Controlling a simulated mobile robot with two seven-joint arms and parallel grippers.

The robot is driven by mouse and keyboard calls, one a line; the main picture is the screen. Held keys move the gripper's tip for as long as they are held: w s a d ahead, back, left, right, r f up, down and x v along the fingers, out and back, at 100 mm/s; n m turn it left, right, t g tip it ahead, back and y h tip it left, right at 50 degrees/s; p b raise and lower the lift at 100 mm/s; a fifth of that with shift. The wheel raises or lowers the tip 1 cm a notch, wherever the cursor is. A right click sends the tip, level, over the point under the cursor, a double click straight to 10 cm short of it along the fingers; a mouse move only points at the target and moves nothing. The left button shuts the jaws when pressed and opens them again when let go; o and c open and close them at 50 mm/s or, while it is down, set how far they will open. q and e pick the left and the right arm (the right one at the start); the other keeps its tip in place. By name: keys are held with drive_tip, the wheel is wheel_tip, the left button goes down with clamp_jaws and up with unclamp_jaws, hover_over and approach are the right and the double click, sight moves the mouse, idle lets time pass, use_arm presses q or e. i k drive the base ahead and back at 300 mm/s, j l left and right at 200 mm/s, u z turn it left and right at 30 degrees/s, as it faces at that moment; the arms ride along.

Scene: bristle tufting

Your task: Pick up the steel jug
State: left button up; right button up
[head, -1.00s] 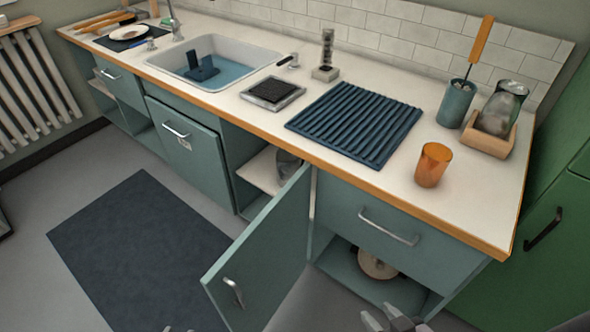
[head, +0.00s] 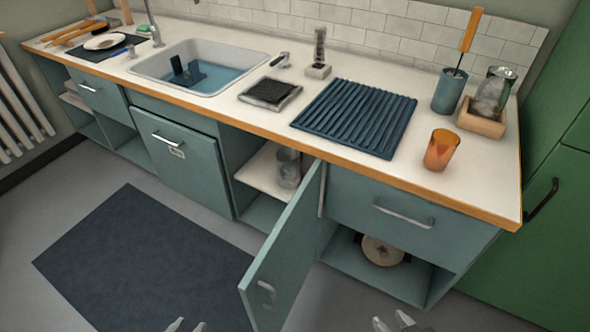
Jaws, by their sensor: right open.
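A grey metallic vessel, which looks like the steel jug (head: 288,168), stands upright on the shelf inside the open cupboard below the counter. The open door (head: 284,250) stands to its right and in front, and its lower right side is close to the door's edge. My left gripper (head: 186,325) shows only its fingertips at the bottom edge, apart and empty, over the dark mat. My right gripper (head: 393,321) is open and empty at the bottom edge, right of the door. Both are well away from the jug.
The cupboard shelf (head: 262,172) is pale and otherwise looks clear. A round pan-like item (head: 382,251) lies in the open compartment under the drawer. An orange glass (head: 441,150) stands near the counter's front edge. A dark mat (head: 130,260) covers clear floor.

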sight(292, 164)
drive_tip(key=k+j, duration=0.1)
drive_tip(key=j, duration=0.3)
drive_tip(key=j+z, duration=0.1)
drive_tip(key=j, duration=0.3)
drive_tip(key=k+j, duration=0.15)
drive_tip(key=j, duration=0.2)
drive_tip(key=j+z, duration=0.15)
drive_tip(key=j, duration=0.65)
drive_tip(key=i+j, duration=0.25)
drive_tip(key=i+j+z, duration=0.1)
drive_tip(key=j, duration=0.4)
drive_tip(key=i+j+z, duration=0.1)
drive_tip(key=i+j, duration=0.15)
drive_tip(key=i, duration=0.2)
drive_tip(key=i+j+z, duration=0.1)
drive_tip(key=i+j, duration=0.2)
drive_tip(key=i, duration=0.85)
drive_tip(key=l+z, duration=0.05)
